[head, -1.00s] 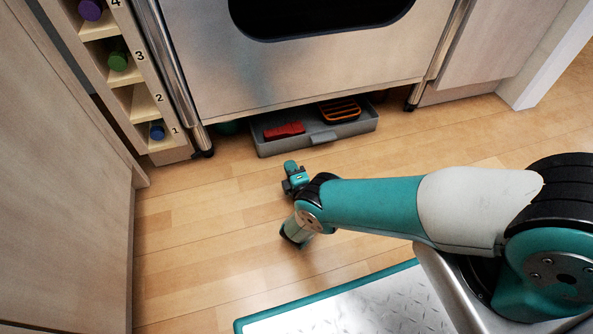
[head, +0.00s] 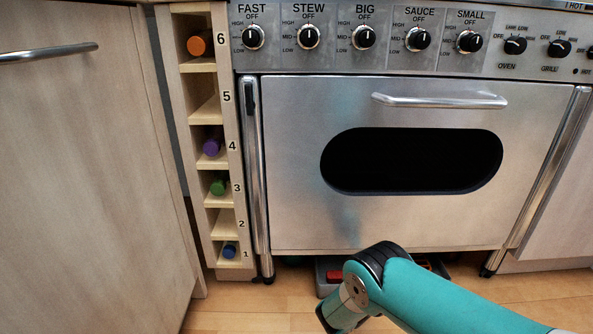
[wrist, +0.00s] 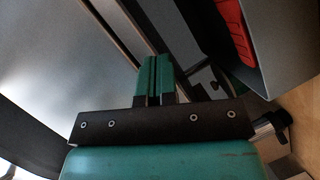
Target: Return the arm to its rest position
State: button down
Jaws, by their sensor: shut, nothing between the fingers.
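My arm (head: 425,290) reaches in from the lower right of the head view, with a dark joint in front of the cooker's lower edge. In the head view the fingertips are hidden. In the wrist view my gripper (wrist: 154,75) is shut, its two teal fingers side by side with nothing between them. A grey tray (head: 322,284) on the floor under the cooker is partly hidden behind my arm. It also shows at the upper right of the wrist view (wrist: 285,50), with a red item (wrist: 235,32) in it.
The range cooker (head: 290,170) with its closed oven door stands ahead. A numbered rack (head: 222,170) with coloured cylinders in some slots stands at its left, beside a wooden cabinet (head: 90,170). Wooden floor (head: 235,315) is clear at the lower left.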

jog(key=w+d+r+m+g+h, duration=0.1)
jog(key=d+r+m+g, duration=0.4)
jog(key=r, duration=0.8)
jog(key=s+d+r+m+g+y, duration=0.1)
jog(key=s+d+r, duration=0.15)
jog(key=r, duration=0.25)
jog(key=s+d+r+m+g, duration=0.2)
jog(key=s+r, duration=0.2)
jog(key=r, duration=0.1)
jog(key=s+r+m+g+y, duration=0.15)
jog(key=s+r, duration=0.35)
jog(key=s, duration=0.7)
jog(key=s+r+m+g+y, duration=0.1)
jog(key=s+r+g+y, duration=0.15)
jog(key=s+r, duration=0.65)
jog(key=s+a+r+n+g+y+p, duration=0.1)
jog(key=s+a+r+n+y+p, duration=0.25)
jog(key=s+a+r+p, duration=0.55)
jog(key=s+a+r+n+g+y+p, duration=0.15)
jog(key=s+a+r+n+p, duration=0.35)
jog(key=r, duration=0.6)
notch_tip(320, 180, up, 36)
jog(key=m+p, duration=0.1)
jog(key=p, duration=3.6)
jog(key=shift+a, duration=0.35)
jog(key=shift+w+f, duration=0.1)
